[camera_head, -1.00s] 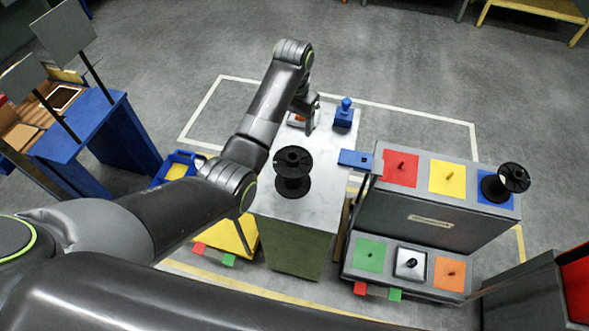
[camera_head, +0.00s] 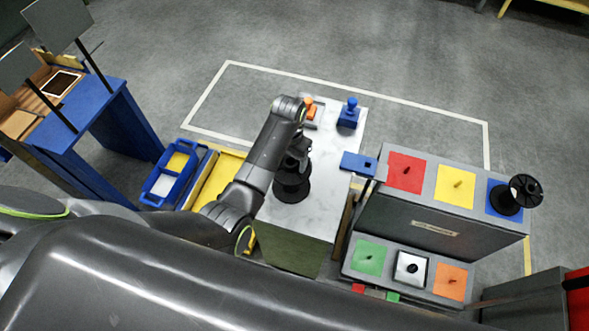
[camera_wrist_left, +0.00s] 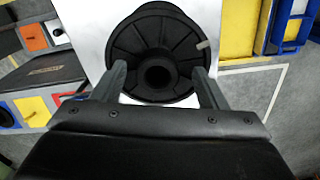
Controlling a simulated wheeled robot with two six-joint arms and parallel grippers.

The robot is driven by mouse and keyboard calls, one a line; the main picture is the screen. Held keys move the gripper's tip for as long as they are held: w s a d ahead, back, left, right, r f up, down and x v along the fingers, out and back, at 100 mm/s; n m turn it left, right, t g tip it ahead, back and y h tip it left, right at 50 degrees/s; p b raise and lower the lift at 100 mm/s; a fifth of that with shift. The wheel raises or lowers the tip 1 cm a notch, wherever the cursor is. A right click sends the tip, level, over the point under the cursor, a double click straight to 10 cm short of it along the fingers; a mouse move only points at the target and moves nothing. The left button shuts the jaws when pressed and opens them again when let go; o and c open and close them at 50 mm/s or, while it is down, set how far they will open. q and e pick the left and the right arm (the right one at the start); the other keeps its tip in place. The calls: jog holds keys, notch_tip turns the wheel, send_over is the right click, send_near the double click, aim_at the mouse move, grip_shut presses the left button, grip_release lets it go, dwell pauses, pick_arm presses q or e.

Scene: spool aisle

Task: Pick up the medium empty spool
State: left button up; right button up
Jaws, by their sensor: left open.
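A black empty spool (camera_head: 291,188) stands upright on the white-topped table (camera_head: 325,160). In the left wrist view the spool (camera_wrist_left: 157,40) shows its round top flange and centre hole just ahead of the fingers. My left gripper (camera_wrist_left: 160,80) is open, with one finger on each side of the spool's near part. In the head view my left gripper (camera_head: 300,155) is over the spool and partly hides it. I cannot tell whether the fingers touch it. Another black spool (camera_head: 524,190) is on the blue square of the rack at the right. My right gripper is not in view.
A blue stamp-like object (camera_head: 348,113) and an orange-handled tool (camera_head: 310,108) are at the table's far end. A stepped rack (camera_head: 435,227) with coloured squares stands right of the table. A blue bin (camera_head: 172,178) is on the left. Floor beyond the table is clear.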

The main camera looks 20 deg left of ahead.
pick_arm(q)
jog(key=shift+w+d+f, duration=0.1)
jog(key=shift+w+f, duration=0.1)
jog(key=shift+f, duration=0.1)
jog(key=shift+s+d+r, duration=0.1)
jog(key=shift+s+r, duration=0.1)
jog(key=shift+s, duration=0.1)
jog(key=shift+c, duration=0.7)
jog(key=shift+s, duration=0.15)
jog(key=c, duration=0.5)
jog(key=shift+c, duration=2.2)
grip_shut()
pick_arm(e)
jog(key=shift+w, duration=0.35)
